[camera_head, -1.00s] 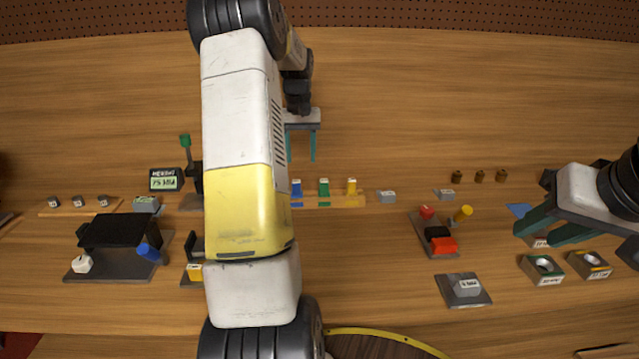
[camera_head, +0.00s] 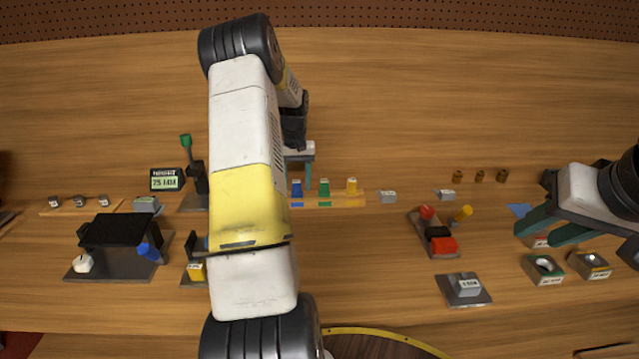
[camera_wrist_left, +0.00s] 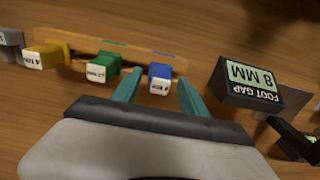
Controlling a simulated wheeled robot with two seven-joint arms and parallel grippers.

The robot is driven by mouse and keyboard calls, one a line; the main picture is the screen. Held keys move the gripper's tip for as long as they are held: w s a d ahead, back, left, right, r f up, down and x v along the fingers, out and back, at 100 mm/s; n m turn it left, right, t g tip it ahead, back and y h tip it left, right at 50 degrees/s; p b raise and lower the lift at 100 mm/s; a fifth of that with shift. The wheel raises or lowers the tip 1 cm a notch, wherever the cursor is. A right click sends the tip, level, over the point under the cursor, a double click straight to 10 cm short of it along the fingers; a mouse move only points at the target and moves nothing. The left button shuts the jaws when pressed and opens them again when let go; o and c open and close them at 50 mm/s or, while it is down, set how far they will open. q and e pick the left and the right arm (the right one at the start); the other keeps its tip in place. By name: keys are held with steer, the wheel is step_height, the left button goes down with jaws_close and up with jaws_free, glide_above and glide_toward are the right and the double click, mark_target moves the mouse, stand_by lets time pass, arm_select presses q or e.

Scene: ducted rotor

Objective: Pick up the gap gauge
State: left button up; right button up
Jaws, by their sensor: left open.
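Three small coloured gauge blocks with white labelled ends stand in a row on a wooden strip: blue (camera_head: 297,188), green (camera_head: 324,187) and yellow (camera_head: 352,186). In the left wrist view the blue block (camera_wrist_left: 160,79) sits between the fingertips of my open left gripper (camera_wrist_left: 159,85). The green block (camera_wrist_left: 102,67) and the yellow block (camera_wrist_left: 48,55) are left of the fingers there. I cannot tell whether a finger touches the blue block. In the head view my left arm partly hides this gripper. My right gripper (camera_head: 537,234) is open and empty at the right.
A display (camera_wrist_left: 250,82) reads "FOOT GAP 8 MM" beside the blue block. A green-topped stand (camera_head: 186,160) and a black fixture (camera_head: 112,230) are on the left. A red-and-black device (camera_head: 437,238) and several small labelled parts lie on the right.

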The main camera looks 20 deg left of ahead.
arm_select(q)
steer(key=shift+c, duration=0.2)
jaws_close()
steer(key=shift+r, duration=0.1)
